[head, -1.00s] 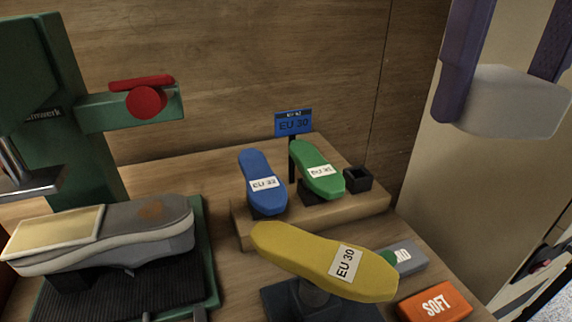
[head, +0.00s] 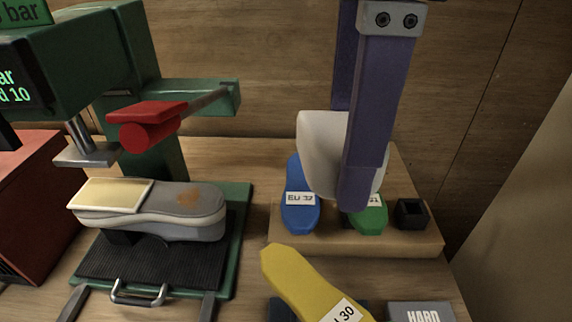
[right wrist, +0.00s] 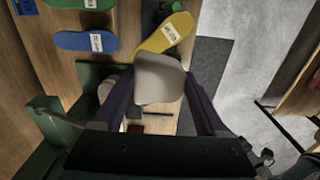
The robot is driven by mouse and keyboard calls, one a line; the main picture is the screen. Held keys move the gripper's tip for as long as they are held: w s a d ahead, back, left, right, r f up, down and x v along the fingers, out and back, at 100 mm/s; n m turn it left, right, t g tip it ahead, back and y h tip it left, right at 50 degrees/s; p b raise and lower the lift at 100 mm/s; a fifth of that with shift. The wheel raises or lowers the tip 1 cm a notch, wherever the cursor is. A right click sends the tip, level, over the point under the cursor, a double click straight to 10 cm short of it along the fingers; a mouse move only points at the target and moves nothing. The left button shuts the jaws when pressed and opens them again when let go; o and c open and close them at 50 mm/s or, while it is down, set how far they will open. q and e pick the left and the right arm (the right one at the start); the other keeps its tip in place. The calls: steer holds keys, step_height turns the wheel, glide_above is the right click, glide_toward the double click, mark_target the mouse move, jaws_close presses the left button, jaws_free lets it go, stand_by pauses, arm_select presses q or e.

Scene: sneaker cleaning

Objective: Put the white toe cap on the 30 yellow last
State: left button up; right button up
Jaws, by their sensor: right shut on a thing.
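The white toe cap (head: 320,150) is held between the purple fingers of my right gripper (head: 357,185) in the head view. In that view it hangs in front of the green and blue lasts. The yellow last (head: 305,287), labelled EU 30, is in the lower middle, partly cut off by the bottom edge. In the right wrist view, the toe cap (right wrist: 158,78) sits between my right gripper's fingers (right wrist: 160,90). The yellow last (right wrist: 165,33) shows just beyond it; I cannot tell the gap between them. My left gripper is not in view.
The blue last (head: 300,190) and green last (head: 370,218) stand on a wooden step (head: 400,240) with a small black box (head: 411,213). A grey HARD block (head: 420,312) lies at lower right. A green press with a red handle (head: 146,125) holds a grey shoe (head: 180,212) at left.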

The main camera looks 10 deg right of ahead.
mark_target(318, 299)
step_height(318, 299, down, 20)
steer(key=shift+r+b, duration=0.15)
steer(key=shift+b, duration=0.5)
steer(key=o, duration=1.3)
step_height(318, 299, up, 12)
steer(key=s+a+f+m+t+y, duration=0.2)
steer(key=s+a+f+m+y, duration=0.2)
steer(key=s+a+f+m, duration=0.1)
steer(key=s+d+f+m+h, duration=0.1)
steer(key=s+d+m, duration=0.1)
steer(key=d, duration=0.2)
steer(key=s+d+f+m+t+h, duration=0.1)
steer(key=s+d+m, duration=0.2)
steer(key=d, duration=0.2)
steer(key=s+d+f+m+h, duration=0.1)
steer(key=s+d+m, duration=0.1)
steer(key=d, duration=0.3)
steer(key=shift+s+f+m+t+h+p, duration=0.2)
steer(key=shift+m+t+h+p, duration=0.1)
steer(key=shift+h+p, duration=0.1)
